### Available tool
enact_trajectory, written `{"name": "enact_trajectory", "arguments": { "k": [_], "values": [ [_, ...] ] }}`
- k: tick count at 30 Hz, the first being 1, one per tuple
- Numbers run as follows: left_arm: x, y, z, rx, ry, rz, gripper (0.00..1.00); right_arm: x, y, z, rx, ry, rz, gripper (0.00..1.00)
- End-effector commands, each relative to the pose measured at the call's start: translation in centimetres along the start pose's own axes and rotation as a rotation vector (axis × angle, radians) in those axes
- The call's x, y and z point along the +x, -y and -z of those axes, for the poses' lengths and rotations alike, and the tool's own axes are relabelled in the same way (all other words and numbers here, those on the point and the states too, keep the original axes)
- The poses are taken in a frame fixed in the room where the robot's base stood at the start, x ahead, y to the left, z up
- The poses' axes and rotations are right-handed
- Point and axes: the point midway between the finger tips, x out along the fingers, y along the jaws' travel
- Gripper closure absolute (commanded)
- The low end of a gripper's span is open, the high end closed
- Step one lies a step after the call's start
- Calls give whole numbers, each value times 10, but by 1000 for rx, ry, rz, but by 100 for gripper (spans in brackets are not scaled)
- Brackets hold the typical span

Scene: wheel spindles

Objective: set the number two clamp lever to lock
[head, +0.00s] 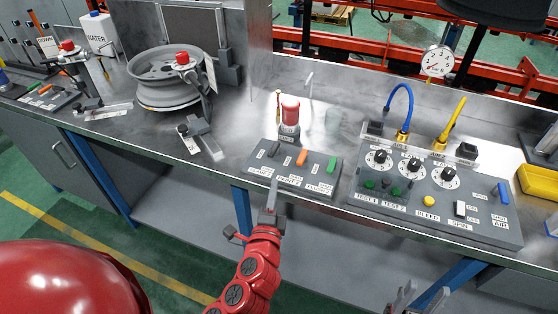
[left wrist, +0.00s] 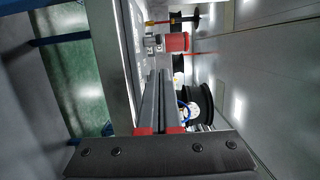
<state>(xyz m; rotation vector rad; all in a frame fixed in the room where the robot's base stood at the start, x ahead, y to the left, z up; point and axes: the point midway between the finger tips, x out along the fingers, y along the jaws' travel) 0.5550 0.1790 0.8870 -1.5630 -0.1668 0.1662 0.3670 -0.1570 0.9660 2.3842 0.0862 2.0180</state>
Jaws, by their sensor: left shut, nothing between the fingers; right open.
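A dark-based lever unit (head: 200,140) with a small black-and-white end lies on the bench in front of the wheel. A similar unit (head: 95,110) lies further left. My right gripper (head: 402,299) is open at the bottom edge, partly cut off.
A wheel (head: 168,78) with a red-topped spindle stands at the back left. A red-capped post (head: 289,112) stands behind the lever panel. A larger panel (head: 432,205) with dials, switches and hose fittings is to the right. Bare bench lies between the lever unit and the lever panel.

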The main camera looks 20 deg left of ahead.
Motion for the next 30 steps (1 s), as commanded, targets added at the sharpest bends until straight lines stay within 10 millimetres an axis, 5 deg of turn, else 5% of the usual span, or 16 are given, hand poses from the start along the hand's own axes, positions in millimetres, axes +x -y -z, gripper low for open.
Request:
{"name": "enact_trajectory", "arguments": {
  "k": [7, 21, 30],
  "values": [
    [14, 2, 0, -1, 1, 2, 100, 5, 0, 1, 0, 0, 0, 50],
    [90, 2, 1, -2, -1, 1, 100, 22, -1, 4, 0, 0, 0, 50],
    [100, 0, 1, -1, -3, 0, 100, 22, -1, 4, 0, 0, 0, 50]
  ]
}}
